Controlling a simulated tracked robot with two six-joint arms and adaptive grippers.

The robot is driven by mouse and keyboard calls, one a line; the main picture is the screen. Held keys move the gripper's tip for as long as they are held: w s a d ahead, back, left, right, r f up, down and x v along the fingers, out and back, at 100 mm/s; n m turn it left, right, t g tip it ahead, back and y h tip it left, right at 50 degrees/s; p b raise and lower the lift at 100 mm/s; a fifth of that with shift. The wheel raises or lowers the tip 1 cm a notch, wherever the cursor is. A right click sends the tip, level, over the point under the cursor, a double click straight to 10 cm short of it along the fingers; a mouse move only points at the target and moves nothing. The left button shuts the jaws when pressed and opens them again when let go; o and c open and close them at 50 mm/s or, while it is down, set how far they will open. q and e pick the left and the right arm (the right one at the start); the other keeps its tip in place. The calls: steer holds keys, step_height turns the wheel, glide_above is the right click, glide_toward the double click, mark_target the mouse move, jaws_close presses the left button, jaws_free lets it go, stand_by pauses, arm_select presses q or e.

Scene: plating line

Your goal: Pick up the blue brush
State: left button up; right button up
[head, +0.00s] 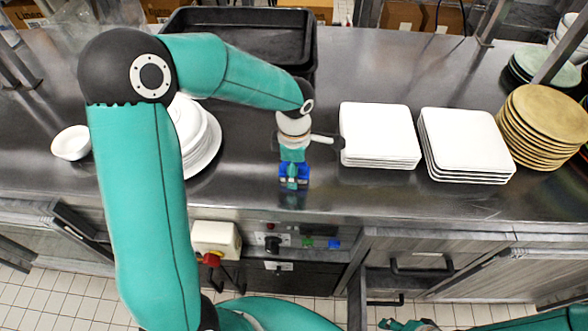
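The blue brush (303,172) is a small blue shape near the counter's front edge, in the middle of the head view. My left gripper (292,183) points down right at it, and its teal fingers cover the middle of the blue. Blue shows on both sides of the fingers. The view from above hides whether the fingers are closed on the brush or only around it, and whether the brush touches the counter. My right gripper (408,325) shows only partly at the bottom edge, below the counter front, away from the brush.
Two stacks of square white plates (378,130) (464,140) stand right of my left gripper. Tan round plates (545,112) are far right. Round white plates (205,150) and a small white bowl (72,143) are left. A black tray (240,22) lies behind.

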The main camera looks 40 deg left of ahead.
arm_select(q)
jaws_close()
steer(key=shift+w+r, duration=0.1)
steer(key=shift+r, duration=0.05)
step_height(320, 180, up, 20)
steer(key=shift+b, duration=0.4)
stand_by(0.4)
steer(key=c, duration=0.5)
jaws_free()
steer(key=shift+c, duration=0.2)
steer(key=c, duration=0.4)
